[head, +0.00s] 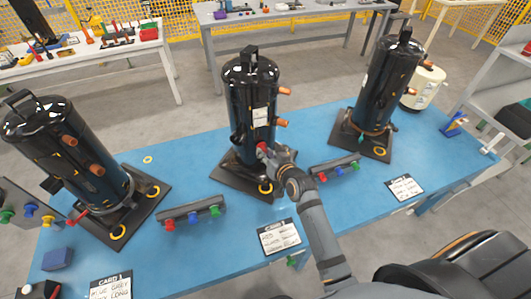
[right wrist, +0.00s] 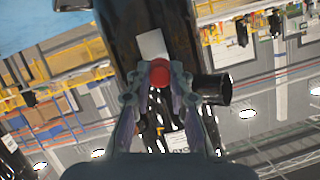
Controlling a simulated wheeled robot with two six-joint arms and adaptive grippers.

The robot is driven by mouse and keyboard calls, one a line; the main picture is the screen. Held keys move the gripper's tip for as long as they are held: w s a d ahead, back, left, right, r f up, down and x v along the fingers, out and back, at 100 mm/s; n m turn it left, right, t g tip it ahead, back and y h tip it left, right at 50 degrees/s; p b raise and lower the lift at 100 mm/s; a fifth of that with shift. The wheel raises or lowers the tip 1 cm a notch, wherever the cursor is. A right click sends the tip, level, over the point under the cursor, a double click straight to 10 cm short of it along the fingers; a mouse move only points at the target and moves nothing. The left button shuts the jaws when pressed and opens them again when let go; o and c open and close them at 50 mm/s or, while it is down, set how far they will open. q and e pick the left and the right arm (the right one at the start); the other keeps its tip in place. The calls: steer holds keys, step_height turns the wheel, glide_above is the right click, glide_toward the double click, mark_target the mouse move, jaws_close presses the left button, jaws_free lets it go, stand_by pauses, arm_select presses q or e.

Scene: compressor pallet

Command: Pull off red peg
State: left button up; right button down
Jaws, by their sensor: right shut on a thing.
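A red peg (head: 261,149) sits low on the front of the middle black compressor (head: 240,115). My right gripper (head: 268,155) reaches it from the front and is shut on it. In the right wrist view the round red end of the peg (right wrist: 160,73) lies between the two fingertips (right wrist: 160,85), against the dark compressor body. Whether the peg is still seated in its port is hidden. My left gripper is not seen.
Black compressors stand at left (head: 65,140) and right (head: 382,88) on the blue table (head: 200,255). Racks with red, blue and green pegs lie between them (head: 193,212) (head: 335,168). Copper stubs (head: 281,123) jut out above my right gripper. A card (head: 279,238) lies in front.

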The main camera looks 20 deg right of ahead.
steer(key=shift+s+d+p, duration=0.1)
steer(key=shift+s+p, duration=1.05)
steer(key=shift+s, duration=1.75)
